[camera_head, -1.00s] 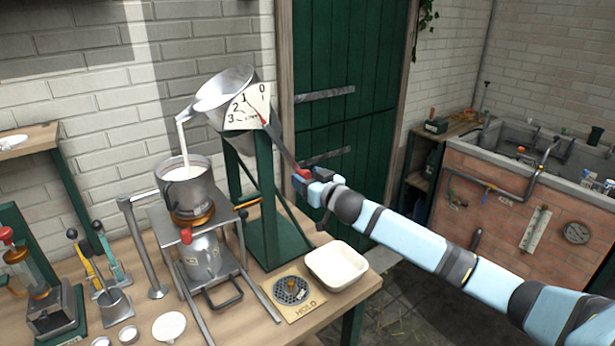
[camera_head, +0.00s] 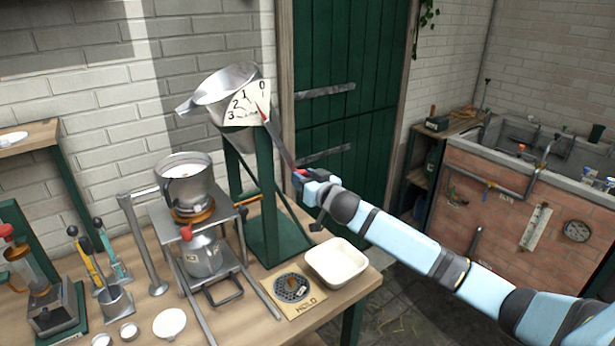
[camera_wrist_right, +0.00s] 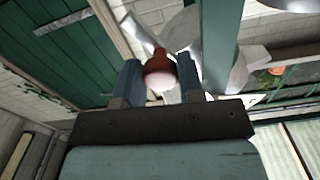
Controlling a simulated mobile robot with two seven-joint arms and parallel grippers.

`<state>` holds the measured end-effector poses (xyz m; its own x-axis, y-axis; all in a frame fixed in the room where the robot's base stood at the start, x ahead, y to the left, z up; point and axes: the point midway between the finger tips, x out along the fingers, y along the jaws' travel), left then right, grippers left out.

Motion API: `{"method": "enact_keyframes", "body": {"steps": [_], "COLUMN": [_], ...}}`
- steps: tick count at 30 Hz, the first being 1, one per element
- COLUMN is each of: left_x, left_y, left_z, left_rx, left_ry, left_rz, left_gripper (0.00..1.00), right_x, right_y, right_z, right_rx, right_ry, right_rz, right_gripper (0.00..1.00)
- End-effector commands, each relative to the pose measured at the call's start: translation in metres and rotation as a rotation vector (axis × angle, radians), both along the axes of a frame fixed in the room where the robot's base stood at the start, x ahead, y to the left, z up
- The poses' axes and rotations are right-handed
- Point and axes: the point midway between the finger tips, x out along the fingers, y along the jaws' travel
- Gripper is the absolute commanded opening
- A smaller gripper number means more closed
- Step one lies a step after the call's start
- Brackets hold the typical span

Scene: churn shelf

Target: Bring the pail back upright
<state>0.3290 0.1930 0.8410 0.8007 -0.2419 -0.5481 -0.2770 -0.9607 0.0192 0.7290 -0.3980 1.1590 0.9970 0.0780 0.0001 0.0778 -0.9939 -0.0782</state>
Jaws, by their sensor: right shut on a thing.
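The grey metal pail (camera_head: 230,82) hangs on a green stand (camera_head: 264,190), still tilted with its spout toward the left. No milk runs from the spout. A white dial (camera_head: 245,103) numbered 0 to 3 sits in front of the pail, with a red pointer toward its right side, near 0. A lever (camera_head: 281,143) runs down right from the pail to my right gripper (camera_head: 302,178). In the right wrist view, its red knob (camera_wrist_right: 160,72) is between the two fingers of my right gripper (camera_wrist_right: 160,82), which is shut on it. My left gripper is out of view.
A steel pot (camera_head: 187,185) with white liquid stands on a raised frame left of the stand. A metal can (camera_head: 202,255) sits below it. A white tray (camera_head: 337,262) and a HOLD plate (camera_head: 292,292) are on the wooden table. A green door (camera_head: 345,90) is behind my arm.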

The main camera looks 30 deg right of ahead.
Motion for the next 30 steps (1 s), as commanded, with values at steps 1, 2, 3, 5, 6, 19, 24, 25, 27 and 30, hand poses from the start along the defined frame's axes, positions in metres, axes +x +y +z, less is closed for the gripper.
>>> {"method": "enact_keyframes", "body": {"steps": [1,2,3,5,6,19,24,25,27,30], "left_x": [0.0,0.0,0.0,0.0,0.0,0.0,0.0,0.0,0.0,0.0], "left_y": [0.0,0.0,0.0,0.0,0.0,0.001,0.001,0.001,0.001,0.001], "left_z": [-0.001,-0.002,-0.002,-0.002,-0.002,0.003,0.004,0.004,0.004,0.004], "left_rx": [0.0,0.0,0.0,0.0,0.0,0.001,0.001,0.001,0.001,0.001], "left_ry": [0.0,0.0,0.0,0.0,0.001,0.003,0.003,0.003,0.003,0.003], "left_rz": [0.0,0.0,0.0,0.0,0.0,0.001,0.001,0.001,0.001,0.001], "left_gripper": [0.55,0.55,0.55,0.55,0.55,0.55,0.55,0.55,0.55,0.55], "right_x": [-0.001,-0.001,-0.001,-0.002,-0.002,-0.005,-0.006,-0.006,-0.006,-0.006], "right_y": [0.006,0.009,0.014,0.02,0.025,0.066,0.072,0.073,0.074,0.075], "right_z": [-0.004,-0.005,-0.007,-0.009,-0.01,-0.016,-0.016,-0.016,-0.016,-0.016], "right_rx": [0.033,0.054,0.081,0.124,0.151,0.404,0.446,0.45,0.457,0.462], "right_ry": [0.003,0.005,0.007,0.01,0.013,0.033,0.036,0.036,0.037,0.037], "right_rz": [0.002,0.002,0.002,0.001,0.002,0.001,0.0,0.0,0.0,0.001], "right_gripper": [0.0,0.0,0.0,0.0,0.0,0.0,0.0,0.0,0.0,0.0]}}
